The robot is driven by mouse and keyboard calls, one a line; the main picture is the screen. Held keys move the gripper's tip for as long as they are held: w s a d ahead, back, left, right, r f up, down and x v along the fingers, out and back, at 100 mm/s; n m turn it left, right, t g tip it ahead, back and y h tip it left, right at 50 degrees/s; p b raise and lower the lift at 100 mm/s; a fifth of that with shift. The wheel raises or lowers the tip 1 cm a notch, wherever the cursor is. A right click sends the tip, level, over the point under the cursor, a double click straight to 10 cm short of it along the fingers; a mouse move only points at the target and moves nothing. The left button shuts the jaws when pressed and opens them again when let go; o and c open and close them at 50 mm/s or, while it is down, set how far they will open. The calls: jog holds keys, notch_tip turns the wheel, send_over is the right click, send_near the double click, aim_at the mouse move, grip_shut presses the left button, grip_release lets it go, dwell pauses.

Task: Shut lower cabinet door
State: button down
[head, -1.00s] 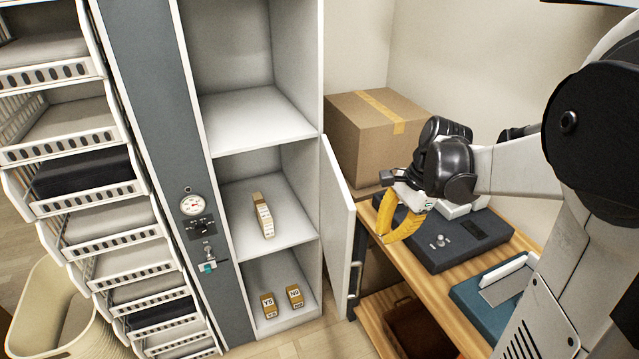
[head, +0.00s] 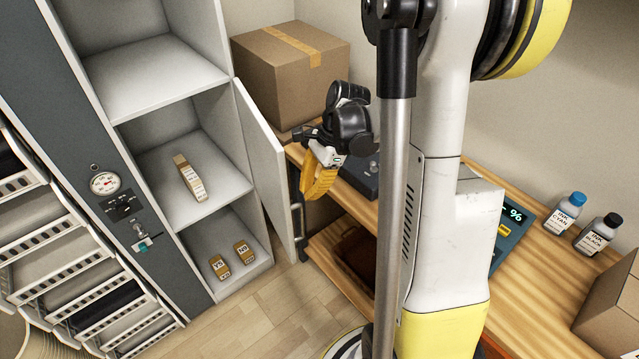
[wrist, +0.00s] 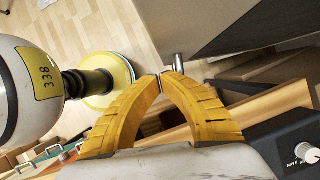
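The lower cabinet door (head: 262,165) is a white panel that stands open, swung out from the right side of the white cabinet. A dark upright handle (head: 297,222) is on its outer face near the free edge. My gripper (head: 314,192) has yellow fingers and is just right of the door, on its outer side. In the wrist view, my gripper (wrist: 164,75) has its fingertips together, with nothing visible held. A grey panel, apparently the door (wrist: 200,22), lies beyond them, with a metal end (wrist: 178,62) beside the tips. Contact cannot be told.
A wooden workbench (head: 345,205) and a cardboard box (head: 290,75) are right of the cabinet. Clear floor (head: 250,320) lies in front.

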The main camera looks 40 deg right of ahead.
jog(key=shift+w+a+r, duration=0.1)
jog(key=shift+w+a, duration=0.1)
jog(key=shift+a, duration=1)
